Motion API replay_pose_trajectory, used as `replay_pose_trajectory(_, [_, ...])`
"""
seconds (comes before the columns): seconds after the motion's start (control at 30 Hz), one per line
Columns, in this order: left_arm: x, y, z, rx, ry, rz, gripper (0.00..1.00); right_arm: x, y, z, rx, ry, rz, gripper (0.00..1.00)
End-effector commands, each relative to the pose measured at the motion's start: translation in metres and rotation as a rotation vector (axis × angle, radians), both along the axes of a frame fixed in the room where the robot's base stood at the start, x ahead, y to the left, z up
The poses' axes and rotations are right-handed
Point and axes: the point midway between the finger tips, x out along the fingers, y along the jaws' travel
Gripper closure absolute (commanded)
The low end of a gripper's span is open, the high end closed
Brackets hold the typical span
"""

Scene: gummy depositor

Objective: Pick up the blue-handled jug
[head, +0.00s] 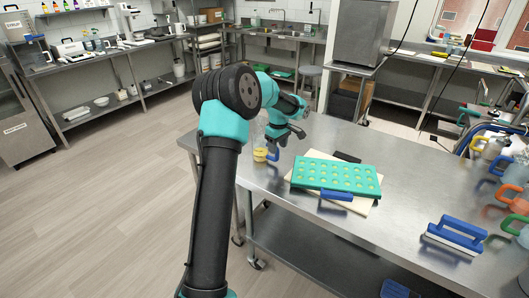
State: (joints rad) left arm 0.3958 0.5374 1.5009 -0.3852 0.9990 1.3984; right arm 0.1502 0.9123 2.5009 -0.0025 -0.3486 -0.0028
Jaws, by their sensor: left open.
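A small jug with yellow contents (260,155) and a blue handle (273,157) stands at the table's left edge. My left gripper (284,138) is open just above and to the right of this jug, with its fingers near the handle. I see nothing held between them, and I cannot tell whether they touch the handle. Another blue handle (498,165) shows among the jugs at the right edge. My right gripper cannot be made out.
A teal mold (336,174) with yellow-filled cavities lies on a pale board, with a blue-handled scraper (337,195) at its front. A larger blue-handled tool (456,236) lies front right. Jugs with yellow and orange handles crowd the right edge. The front middle of the steel table (380,232) is clear.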

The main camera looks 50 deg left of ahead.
Motion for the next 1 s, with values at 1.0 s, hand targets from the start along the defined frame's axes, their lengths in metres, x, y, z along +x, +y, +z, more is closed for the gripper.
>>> replay_pose_trajectory(1.0, [-0.001,0.002,-0.034,0.0,0.0,0.0,0.7,0.0,0.0,0.0,0.0,0.0,0.0,0.57])
